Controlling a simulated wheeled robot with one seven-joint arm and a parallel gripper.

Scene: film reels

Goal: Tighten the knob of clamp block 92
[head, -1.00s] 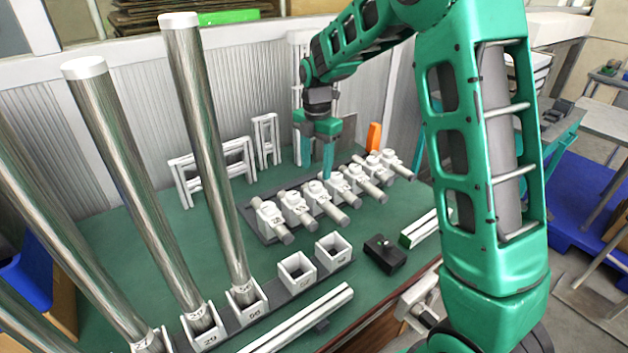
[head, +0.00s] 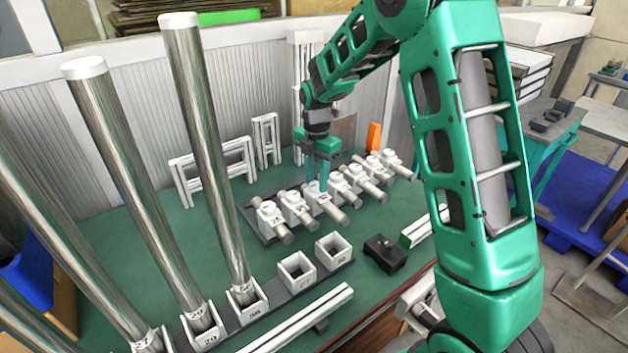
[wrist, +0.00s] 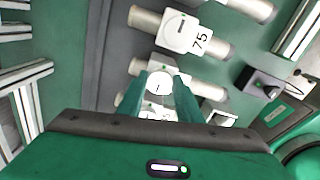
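A row of white clamp blocks (head: 268,216), each with a round knob and a grey rod end, stands on a dark base plate. My gripper (head: 317,187) points down over the third block from the left. In the wrist view my gripper's (wrist: 163,85) two green fingers are apart, one on each side of a white round knob (wrist: 158,84) with a dark line on top. I cannot tell whether they touch it. That block's number is hidden. The neighbouring block (wrist: 184,32) reads 75. I cannot make out a 92 on any block.
Tall steel tubes (head: 205,150) stand in numbered holders at the left. White empty sockets (head: 297,270), a black box (head: 384,252) and a white bar (head: 300,318) lie in front. White frames (head: 212,170) and an orange object (head: 374,136) stand behind the row.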

